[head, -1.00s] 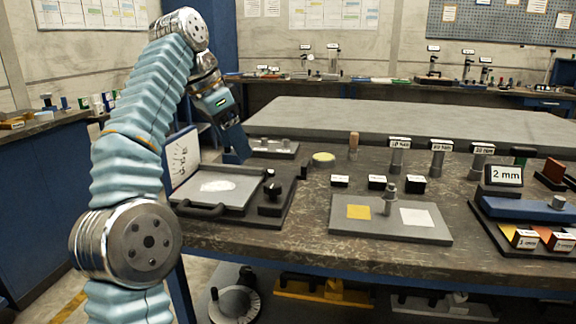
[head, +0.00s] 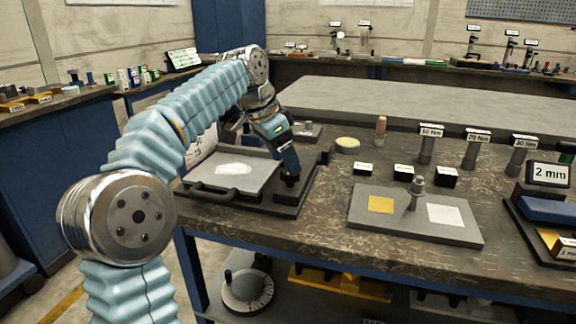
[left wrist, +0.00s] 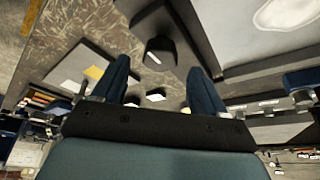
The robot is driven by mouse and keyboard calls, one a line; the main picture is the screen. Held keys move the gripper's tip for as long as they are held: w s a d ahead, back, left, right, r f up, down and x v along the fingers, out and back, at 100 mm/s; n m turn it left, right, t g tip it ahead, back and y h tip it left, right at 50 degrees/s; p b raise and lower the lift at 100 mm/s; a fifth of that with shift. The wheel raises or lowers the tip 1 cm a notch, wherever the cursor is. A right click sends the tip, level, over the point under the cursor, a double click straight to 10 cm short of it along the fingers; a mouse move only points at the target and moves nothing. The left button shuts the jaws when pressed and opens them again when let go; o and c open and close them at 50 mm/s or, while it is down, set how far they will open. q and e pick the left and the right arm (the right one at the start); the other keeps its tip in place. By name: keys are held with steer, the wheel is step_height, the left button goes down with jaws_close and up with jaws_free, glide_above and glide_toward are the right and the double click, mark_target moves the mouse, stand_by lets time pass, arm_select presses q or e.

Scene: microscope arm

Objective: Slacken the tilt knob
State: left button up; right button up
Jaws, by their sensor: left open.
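A black knob (left wrist: 160,52), which looks like the tilt knob, stands on the dark base plate beside the tilting plate in the left wrist view. My left gripper (head: 290,181) is open, pointing down at the right part of the base (head: 284,210) in the head view, where it hides the knob. In the left wrist view my left gripper (left wrist: 158,66) has its two dark blue fingers apart, with the knob showing between and beyond their tips. Contact cannot be told. The grey tilting plate (head: 250,178) carries a pale patch (head: 234,169). My right gripper is not in view.
A grey board (head: 400,222) with yellow and white squares and an upright post (head: 416,192) lies to the right. Labelled torque posts (head: 472,150) stand behind. Bare bench lies between base and board.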

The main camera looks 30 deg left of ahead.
mark_target(290, 178)
arm_select(q)
steer(key=shift+x, duration=1.45)
steer(key=c, duration=1.1)
